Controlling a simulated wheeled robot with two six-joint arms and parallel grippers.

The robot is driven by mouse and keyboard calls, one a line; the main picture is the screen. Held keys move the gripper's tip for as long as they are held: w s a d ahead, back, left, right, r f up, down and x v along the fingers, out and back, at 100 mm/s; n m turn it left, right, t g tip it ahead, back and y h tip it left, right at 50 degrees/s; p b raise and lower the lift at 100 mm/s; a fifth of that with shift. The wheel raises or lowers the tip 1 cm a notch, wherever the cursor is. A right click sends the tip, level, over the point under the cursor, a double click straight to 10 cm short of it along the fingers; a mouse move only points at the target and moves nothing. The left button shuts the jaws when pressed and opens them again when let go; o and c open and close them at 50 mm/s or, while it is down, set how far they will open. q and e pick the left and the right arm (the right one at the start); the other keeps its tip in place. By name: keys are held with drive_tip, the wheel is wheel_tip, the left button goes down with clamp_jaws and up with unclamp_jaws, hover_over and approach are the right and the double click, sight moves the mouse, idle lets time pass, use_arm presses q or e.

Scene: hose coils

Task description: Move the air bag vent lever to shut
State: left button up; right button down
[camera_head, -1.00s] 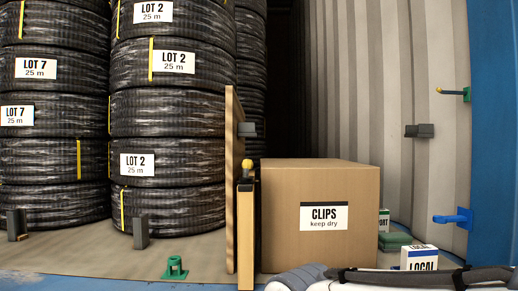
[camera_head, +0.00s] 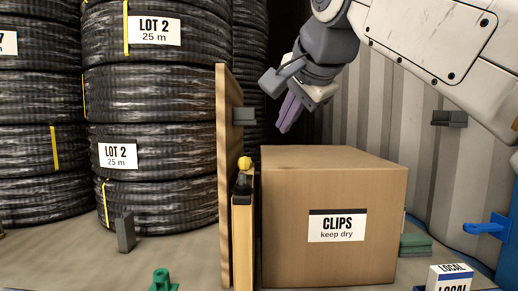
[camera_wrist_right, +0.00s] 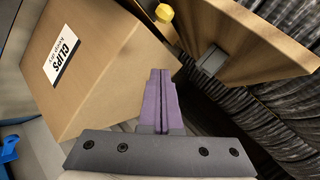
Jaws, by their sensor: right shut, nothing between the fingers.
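A yellow knob (camera_head: 244,163) on a dark fitting, which looks like the vent lever, sits on top of a narrow tan, black-edged upright piece (camera_head: 243,240), likely the air bag. This stands between a wooden board (camera_head: 224,170) and a cardboard CLIPS box (camera_head: 300,215). The knob also shows at the top of the right wrist view (camera_wrist_right: 164,13). My right gripper (camera_head: 284,130), with purple fingers, is shut and empty. It is above the box's back left part, apart from the knob. In the wrist view its fingers (camera_wrist_right: 160,73) point towards the knob's side. My left gripper is not visible.
Stacked black hose coils (camera_head: 150,110) stand left of the board. A grey block (camera_head: 244,116) sticks out from the board above the knob. A blue bracket (camera_head: 487,227) and a small LOCAL box (camera_head: 449,278) are at the right.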

sight(245, 164)
drive_tip(key=p+x, duration=0.1)
drive_tip(key=x, duration=0.6)
drive_tip(key=shift+w, duration=0.15)
drive_tip(key=shift+s+a+f+p, duration=0.2)
drive_tip(key=shift+s+a+f, duration=0.05)
drive_tip(key=shift+a, duration=0.35)
drive_tip(key=shift+s+a+f+p, duration=0.15)
drive_tip(key=shift+s+a+f, duration=0.15)
drive_tip(key=shift+a, duration=0.25)
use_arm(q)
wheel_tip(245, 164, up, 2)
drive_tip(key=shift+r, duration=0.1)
use_arm(e)
drive_tip(key=shift+s+a+f, duration=0.2)
drive_tip(key=shift+a+f, duration=0.25)
drive_tip(key=shift+a, duration=0.05)
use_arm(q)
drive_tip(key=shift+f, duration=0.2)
use_arm(e)
drive_tip(key=shift+a, duration=0.1)
